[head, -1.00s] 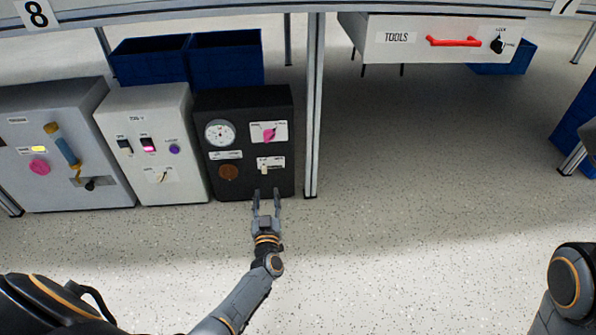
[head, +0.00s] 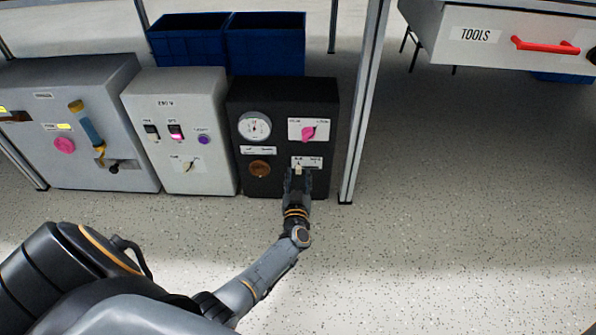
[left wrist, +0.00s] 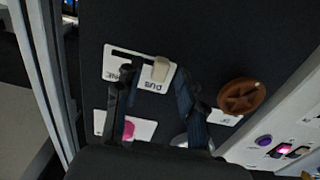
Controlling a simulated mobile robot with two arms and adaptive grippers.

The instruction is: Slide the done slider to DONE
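The done slider's cream knob (head: 298,169) sits on a white plate (head: 314,162) at the lower right of the black box (head: 283,95). In the left wrist view the knob (left wrist: 160,69) is at the RUN end of its dark slot, and the empty slot runs toward the partly hidden DONE label. My left gripper (head: 298,178) is at the plate, just below the knob in the head view. In the left wrist view its two fingers (left wrist: 157,84) are apart, one on each side of the knob; I cannot tell whether they touch it. My right gripper is out of view.
The black box also carries a gauge (head: 255,126), a pink rotary switch (head: 309,133) and a brown round knob (head: 259,168). A white box (head: 205,100) stands close on its left. A metal post (head: 364,100) stands close on its right.

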